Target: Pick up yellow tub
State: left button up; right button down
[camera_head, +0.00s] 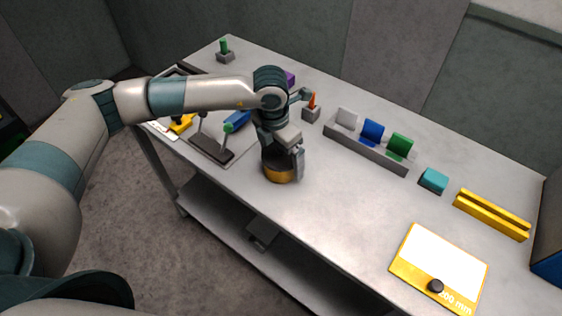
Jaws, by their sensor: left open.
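The yellow tub (279,175) stands upright on the grey table (340,200) near its front edge. It has a yellow-orange side and a dark upper part. My left gripper (283,157) points down over the tub and is open. One finger shows close beside the tub's right side. The other finger and part of the tub's top are hard to make out behind the gripper, and I cannot tell whether a finger touches the tub. My right gripper is not in view.
A grey rack (365,147) holds white, blue and green pieces. A teal block (433,180), yellow bars (491,214) and a yellow-framed white board (437,265) lie to the right. A dark-based fixture (211,148) stands left of the tub. Bare table lies right of the tub.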

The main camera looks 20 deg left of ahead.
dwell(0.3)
pick_arm(q)
jog(key=c, duration=0.9)
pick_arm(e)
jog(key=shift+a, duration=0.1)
pick_arm(q)
jog(key=shift+r, duration=0.1)
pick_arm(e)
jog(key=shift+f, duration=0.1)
